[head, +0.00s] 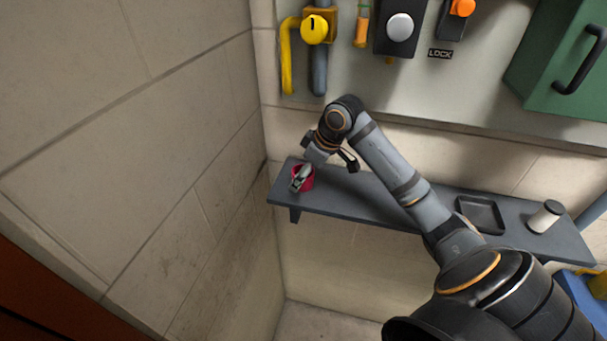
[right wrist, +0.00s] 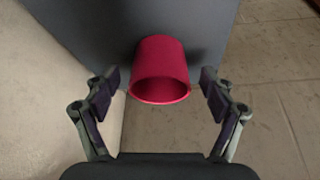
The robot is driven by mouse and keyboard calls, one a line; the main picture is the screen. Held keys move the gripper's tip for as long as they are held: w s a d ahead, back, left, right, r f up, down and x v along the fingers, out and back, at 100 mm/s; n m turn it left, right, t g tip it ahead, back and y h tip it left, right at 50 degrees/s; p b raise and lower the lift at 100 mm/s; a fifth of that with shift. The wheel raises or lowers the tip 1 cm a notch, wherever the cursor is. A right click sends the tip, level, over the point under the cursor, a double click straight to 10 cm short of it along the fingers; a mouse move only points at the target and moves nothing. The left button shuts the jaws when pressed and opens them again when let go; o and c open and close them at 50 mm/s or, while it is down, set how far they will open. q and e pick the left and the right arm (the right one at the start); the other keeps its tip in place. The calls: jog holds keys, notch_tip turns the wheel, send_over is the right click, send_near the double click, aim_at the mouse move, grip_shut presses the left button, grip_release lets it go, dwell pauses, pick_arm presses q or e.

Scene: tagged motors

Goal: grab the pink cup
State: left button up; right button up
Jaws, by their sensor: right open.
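The pink cup (head: 308,184) stands on the left end of the dark wall shelf (head: 350,205) in the head view. My right arm reaches over from the lower right, and its gripper (head: 299,180) covers part of the cup. In the right wrist view the cup (right wrist: 160,72) lies ahead, between the two open fingers of my right gripper (right wrist: 160,92). A gap shows between the cup and each finger, and its open mouth faces the camera. My left gripper is in neither view.
A shallow dark tray (head: 482,215) and a white cup-like container (head: 545,216) are on the right part of the shelf. A wall panel with a yellow valve knob (head: 315,29) and a green cabinet (head: 560,60) is above. A wall (head: 150,130) closes off the left.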

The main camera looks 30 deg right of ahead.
jog(key=shift+w+a+f, duration=0.1)
jog(key=shift+w+f, duration=0.1)
jog(key=shift+f, duration=0.05)
jog(key=c, duration=1.3)
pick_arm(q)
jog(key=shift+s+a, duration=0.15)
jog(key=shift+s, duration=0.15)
pick_arm(e)
jog(key=shift+o, duration=0.2)
